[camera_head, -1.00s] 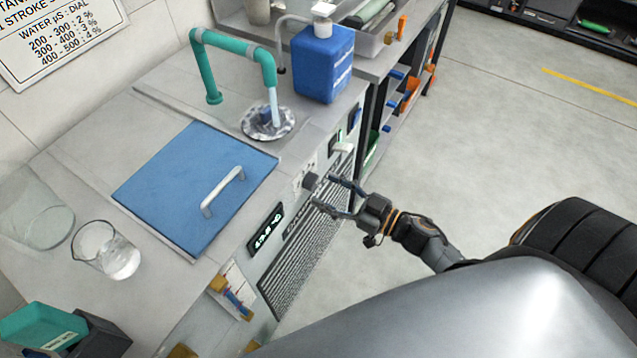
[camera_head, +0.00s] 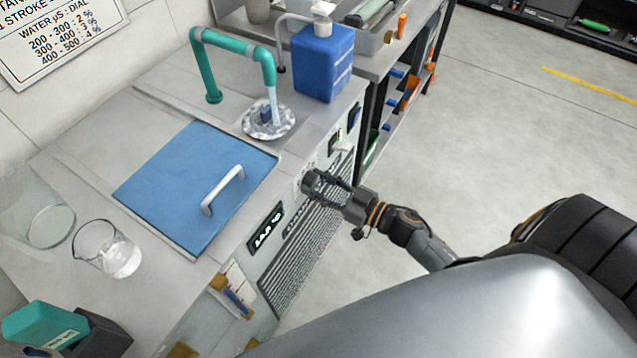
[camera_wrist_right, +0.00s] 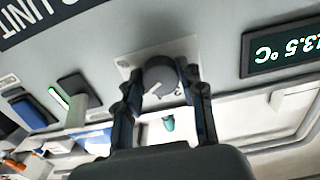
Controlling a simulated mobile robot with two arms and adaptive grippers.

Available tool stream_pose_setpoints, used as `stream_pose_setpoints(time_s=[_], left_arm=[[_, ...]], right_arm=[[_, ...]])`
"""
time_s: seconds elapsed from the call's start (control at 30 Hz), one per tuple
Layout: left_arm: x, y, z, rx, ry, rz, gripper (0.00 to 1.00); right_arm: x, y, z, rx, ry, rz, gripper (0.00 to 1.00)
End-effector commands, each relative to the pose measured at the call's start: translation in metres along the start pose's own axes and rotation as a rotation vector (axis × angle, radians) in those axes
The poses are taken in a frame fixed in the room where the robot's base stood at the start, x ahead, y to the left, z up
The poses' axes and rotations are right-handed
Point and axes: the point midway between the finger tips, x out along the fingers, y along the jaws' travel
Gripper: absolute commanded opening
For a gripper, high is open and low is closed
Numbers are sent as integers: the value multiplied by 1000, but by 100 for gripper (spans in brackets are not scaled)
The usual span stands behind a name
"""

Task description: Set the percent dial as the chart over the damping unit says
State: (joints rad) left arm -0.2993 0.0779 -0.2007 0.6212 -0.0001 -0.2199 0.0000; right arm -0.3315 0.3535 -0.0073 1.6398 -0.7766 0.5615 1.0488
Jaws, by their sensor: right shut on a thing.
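The percent dial (camera_wrist_right: 160,80) is a dark round knob with a light pointer mark, on a pale plate on the unit's front panel. My right gripper (camera_wrist_right: 162,92) is shut on it, one finger on each side. In the head view the right gripper (camera_head: 322,183) reaches the panel from the right and partly covers the dial. The damping unit (camera_head: 285,150) has running water from a teal spout above a round drain. The chart (camera_head: 62,38) on the wall reads 200-300: 2 %, 300-400: 3 %, 400-500: 4 %. My left gripper is not in view.
A lit display (camera_head: 265,232) sits left of the dial; the wrist view shows it (camera_wrist_right: 284,50) reading "3.5 °C", its start cut off. A green-lit switch (camera_wrist_right: 72,98) is on the panel. A blue lid (camera_head: 190,185), glass beaker (camera_head: 108,250) and blue canister (camera_head: 323,62) stand on top.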

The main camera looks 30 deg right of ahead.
Motion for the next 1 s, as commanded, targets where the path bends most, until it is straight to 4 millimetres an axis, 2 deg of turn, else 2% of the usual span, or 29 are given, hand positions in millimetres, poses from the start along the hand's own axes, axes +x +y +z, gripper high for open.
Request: stream_pose_setpoints(time_s=[0.37, 1.0], left_arm=[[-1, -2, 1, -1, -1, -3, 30], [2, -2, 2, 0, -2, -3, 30]], right_arm=[[0, 1, -1, -137, 1, 0, 7], [0, 2, -2, -725, 4, 1, 7]])
